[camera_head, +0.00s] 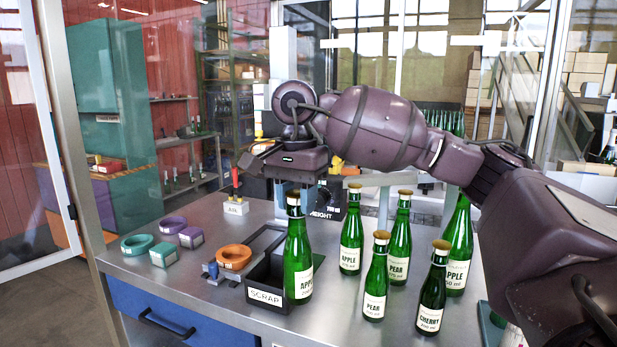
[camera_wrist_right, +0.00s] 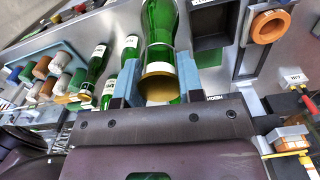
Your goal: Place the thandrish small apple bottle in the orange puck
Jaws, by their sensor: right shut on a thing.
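My right gripper (camera_head: 294,192) is shut on the neck of a green apple bottle (camera_head: 298,250) with a gold cap and a cream label, held upright. In the right wrist view the fingers (camera_wrist_right: 155,85) sit on either side of the bottle's neck, and its green body (camera_wrist_right: 160,22) extends away. The bottle overlaps the right side of the scrap bin; I cannot tell whether its base touches the table. The orange puck (camera_head: 234,257) sits left of the bottle, behind the bin, and shows at the upper right of the wrist view (camera_wrist_right: 268,27). My left gripper is not in view.
A black scrap bin (camera_head: 262,296) stands in front of the orange puck. Teal and purple pucks (camera_head: 137,244) lie at the left. Several bottles, including a pear (camera_head: 376,283) and a cherry (camera_head: 432,292), stand at the right. A small white block (camera_head: 237,208) with red-handled tools stands behind.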

